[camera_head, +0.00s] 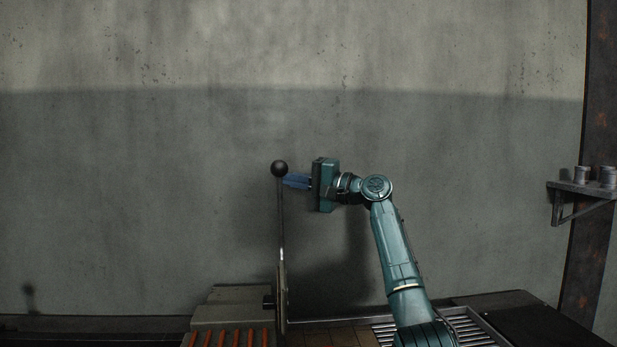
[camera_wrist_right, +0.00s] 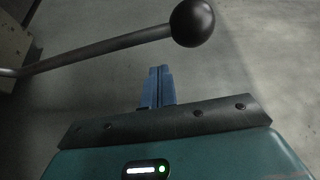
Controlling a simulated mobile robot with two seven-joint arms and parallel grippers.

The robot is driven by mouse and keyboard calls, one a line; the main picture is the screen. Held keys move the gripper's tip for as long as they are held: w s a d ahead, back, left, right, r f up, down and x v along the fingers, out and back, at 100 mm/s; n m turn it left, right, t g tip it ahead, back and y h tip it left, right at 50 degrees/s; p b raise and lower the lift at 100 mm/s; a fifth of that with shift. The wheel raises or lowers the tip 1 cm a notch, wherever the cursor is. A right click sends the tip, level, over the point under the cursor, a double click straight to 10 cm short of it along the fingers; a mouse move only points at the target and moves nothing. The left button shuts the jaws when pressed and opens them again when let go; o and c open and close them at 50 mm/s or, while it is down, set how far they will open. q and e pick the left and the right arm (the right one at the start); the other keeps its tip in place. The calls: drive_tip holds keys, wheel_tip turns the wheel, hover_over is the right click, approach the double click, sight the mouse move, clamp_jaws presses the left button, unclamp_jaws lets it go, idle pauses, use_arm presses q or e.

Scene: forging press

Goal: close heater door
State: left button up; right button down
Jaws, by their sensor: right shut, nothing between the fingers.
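A long upright metal lever (camera_head: 281,225) with a black ball knob (camera_head: 279,168) rises from a pivot beside a grey housing (camera_head: 232,312). Orange bars (camera_head: 235,338) show at the housing's front, at the bottom edge of the head view. I cannot make out a heater door as such. My right gripper (camera_head: 287,181) is shut and empty, its blue fingers pointing left at the lever just below the knob. In the right wrist view, the fingertips (camera_wrist_right: 160,72) show apart from the lever (camera_wrist_right: 105,47) and its knob (camera_wrist_right: 192,22). My left gripper is out of view.
A roller bed (camera_head: 470,328) lies at the lower right, partly behind my right arm. A wall shelf (camera_head: 578,188) with small cans is at the far right. The grey wall behind is bare, and the space around the lever's top is free.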

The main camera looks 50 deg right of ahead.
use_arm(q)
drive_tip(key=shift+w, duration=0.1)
use_arm(e)
drive_tip(key=shift+s+a+f, duration=0.2)
drive_tip(key=shift+s+a, duration=0.35)
drive_tip(key=shift+s+a+f, duration=0.15)
drive_tip(key=shift+s+a, duration=0.4)
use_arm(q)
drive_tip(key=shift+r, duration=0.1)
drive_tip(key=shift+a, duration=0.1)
